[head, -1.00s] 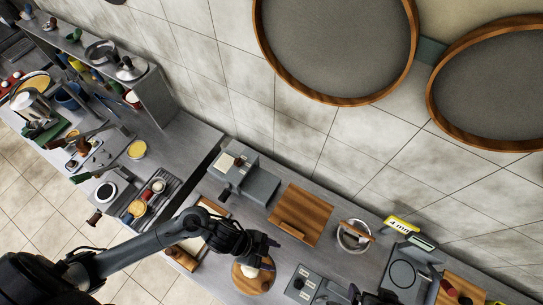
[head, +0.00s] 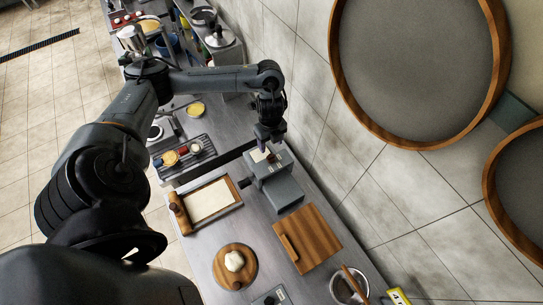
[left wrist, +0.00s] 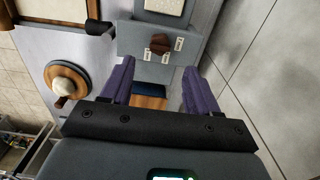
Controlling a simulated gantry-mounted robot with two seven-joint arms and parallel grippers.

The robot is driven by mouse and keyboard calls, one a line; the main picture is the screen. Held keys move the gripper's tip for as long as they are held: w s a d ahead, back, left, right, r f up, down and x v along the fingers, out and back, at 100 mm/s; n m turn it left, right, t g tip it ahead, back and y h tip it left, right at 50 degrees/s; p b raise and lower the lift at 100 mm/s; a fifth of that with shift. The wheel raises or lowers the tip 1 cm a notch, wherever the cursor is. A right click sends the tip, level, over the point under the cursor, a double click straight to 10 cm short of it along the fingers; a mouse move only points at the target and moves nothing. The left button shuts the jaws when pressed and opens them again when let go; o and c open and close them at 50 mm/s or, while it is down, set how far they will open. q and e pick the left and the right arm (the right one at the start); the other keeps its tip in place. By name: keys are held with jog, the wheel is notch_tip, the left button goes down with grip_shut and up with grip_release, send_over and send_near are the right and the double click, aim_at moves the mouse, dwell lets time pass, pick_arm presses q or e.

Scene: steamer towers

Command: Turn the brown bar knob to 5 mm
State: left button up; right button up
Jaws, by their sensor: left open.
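The brown bar knob (left wrist: 160,43) sits on the grey face of a box-shaped machine (left wrist: 133,36) in the left wrist view, with several small white labels around it. The labels are too small to read. In the head view the machine (head: 283,193) stands on the counter near the wall, and the knob is small and partly hidden near my gripper. My left gripper (head: 268,142) is above the knob end of the machine. In the left wrist view its purple fingers (left wrist: 159,66) are apart and empty, with the knob beyond the gap between their tips. My right gripper is not in view.
A wooden board (head: 309,238) lies close to the machine. A floured tray (head: 212,202) and a round board (head: 227,271) with dough (head: 234,261) are to the left. A pot (head: 347,288) stands at the lower right. The tiled wall is close on the right.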

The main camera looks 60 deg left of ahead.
aim_at(271, 157)
pick_arm(q)
notch_tip(271, 157, down, 8)
jog(key=shift+r+b, duration=0.15)
jog(key=shift+b, duration=0.45)
jog(key=shift+f, duration=0.65)
jog(key=c, duration=1)
jog(key=shift+c, duration=0.2)
